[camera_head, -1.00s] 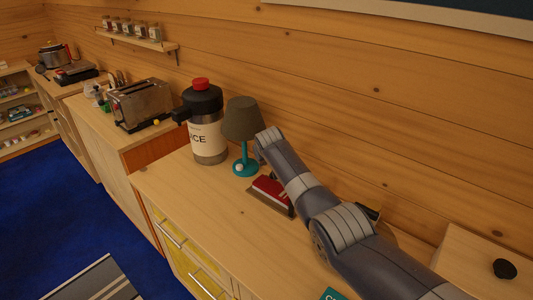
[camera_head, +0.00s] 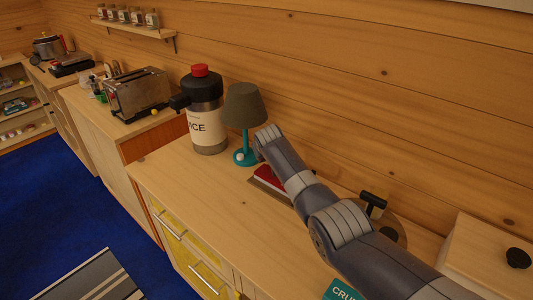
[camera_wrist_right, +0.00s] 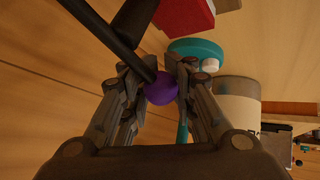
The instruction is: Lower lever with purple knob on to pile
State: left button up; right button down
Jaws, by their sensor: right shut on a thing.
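The purple knob (camera_wrist_right: 161,89) shows in the right wrist view at the end of a dark lever (camera_wrist_right: 105,28) that runs to the upper left. My right gripper (camera_wrist_right: 162,76) is shut on the knob, with a finger on each side. A red stack (camera_wrist_right: 185,14), which looks like the pile, lies beyond it at the top of that view. In the head view the red stack (camera_head: 270,176) sits on a dark base, partly behind my right arm. The knob, lever and right gripper fingers are hidden there. My left gripper is out of view.
A lamp with a teal base (camera_head: 244,157) stands just left of the red stack. A large jug (camera_head: 206,125) and a toaster (camera_head: 137,94) are farther left. A black-handled item (camera_head: 373,200) is behind my arm. The front counter (camera_head: 220,205) is clear.

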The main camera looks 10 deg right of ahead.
jog(key=c, duration=1.3)
grip_release()
jog(key=shift+s+a+f, duration=0.3)
jog(key=shift+a+f, duration=0.05)
jog(key=shift+f, duration=0.25)
jog(key=shift+r, duration=0.5)
jog(key=shift+d, duration=0.15)
jog(key=shift+s+r, duration=0.15)
jog(key=shift+r, duration=0.1)
jog(key=v, duration=1.1)
jog(key=shift+s+a, duration=0.25)
jog(key=shift+s, duration=0.05)
jog(key=shift+r, duration=0.2)
